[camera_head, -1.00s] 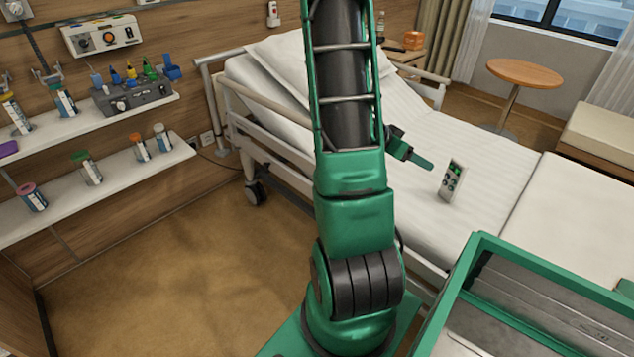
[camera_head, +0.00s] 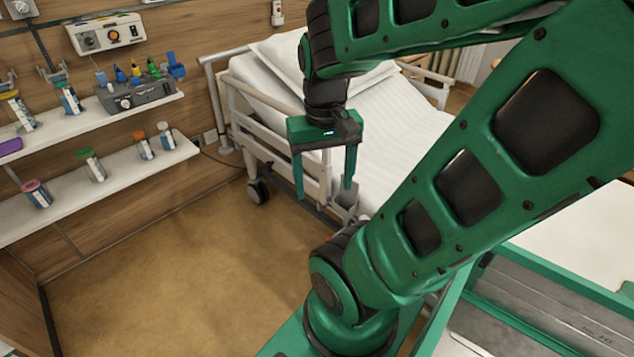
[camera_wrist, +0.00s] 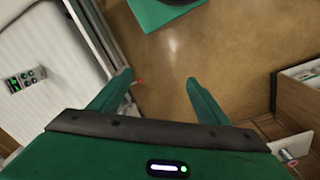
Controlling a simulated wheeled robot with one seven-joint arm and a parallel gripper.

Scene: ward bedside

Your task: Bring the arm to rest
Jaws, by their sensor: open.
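My gripper (camera_head: 324,196) hangs from the green arm near the side of the bed in the head view, fingers pointing down. Its two green fingers are apart with nothing between them. The wrist view shows the same open fingers (camera_wrist: 160,82) above the brown floor, between the bed and the wooden shelf unit. My arm is folded, and its large green links cover the right part of the head view.
The bed (camera_head: 395,110) stands behind my gripper. A remote control (camera_wrist: 27,78) lies on it in the wrist view. Wall shelves (camera_head: 90,118) hold several labelled containers and a grey device (camera_head: 137,93) at the left. The floor (camera_head: 170,270) is clear.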

